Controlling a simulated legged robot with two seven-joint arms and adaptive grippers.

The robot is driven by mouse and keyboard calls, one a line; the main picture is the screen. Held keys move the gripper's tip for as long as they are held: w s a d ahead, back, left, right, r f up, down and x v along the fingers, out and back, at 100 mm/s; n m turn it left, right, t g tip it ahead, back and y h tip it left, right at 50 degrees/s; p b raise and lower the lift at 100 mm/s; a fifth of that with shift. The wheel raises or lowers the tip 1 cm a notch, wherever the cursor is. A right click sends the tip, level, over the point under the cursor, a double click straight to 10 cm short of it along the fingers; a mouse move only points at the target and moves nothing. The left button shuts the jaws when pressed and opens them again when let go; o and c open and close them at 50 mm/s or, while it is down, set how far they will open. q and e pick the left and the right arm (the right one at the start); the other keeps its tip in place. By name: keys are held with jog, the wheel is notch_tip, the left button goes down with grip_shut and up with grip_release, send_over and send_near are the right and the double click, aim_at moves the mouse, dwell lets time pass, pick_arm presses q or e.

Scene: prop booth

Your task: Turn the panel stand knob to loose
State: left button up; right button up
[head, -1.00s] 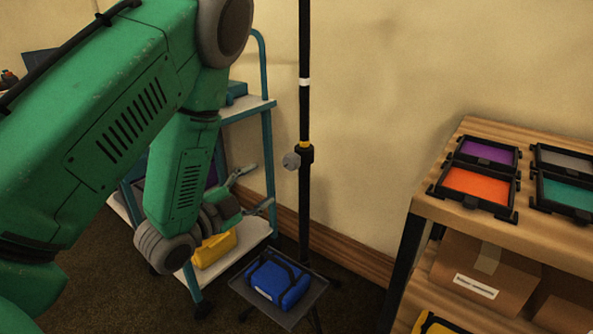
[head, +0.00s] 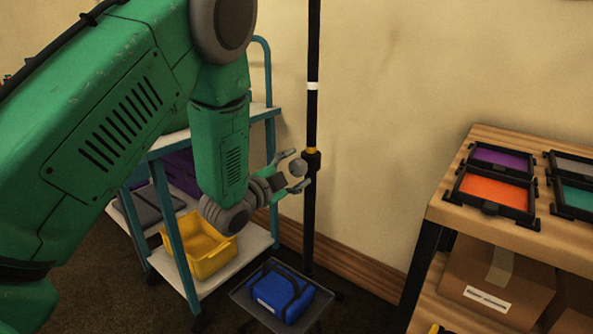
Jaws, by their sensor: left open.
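The panel stand (head: 313,120) is a black upright pole with a white band and a yellow ring, standing in front of the wall. Its grey round knob (head: 298,168) sticks out to the left of a black collar just under the yellow ring. My left gripper (head: 294,170) is open, with one finger above the knob and one below it. The knob shows between the fingertips; I cannot tell whether they touch it. My right gripper is not in view.
A blue bag (head: 282,290) lies on a low tray at the stand's foot. A teal cart (head: 272,165) with a yellow bin (head: 203,246) stands behind my left arm. A wooden shelf (head: 468,216) with coloured frames and a cardboard box is at the right.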

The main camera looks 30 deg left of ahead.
pick_arm(q)
jog(key=shift+c, duration=0.4)
jog(key=c, duration=0.6)
jog(key=shift+d, duration=0.2)
jog(key=c, duration=0.5)
jog(key=shift+d, duration=0.15)
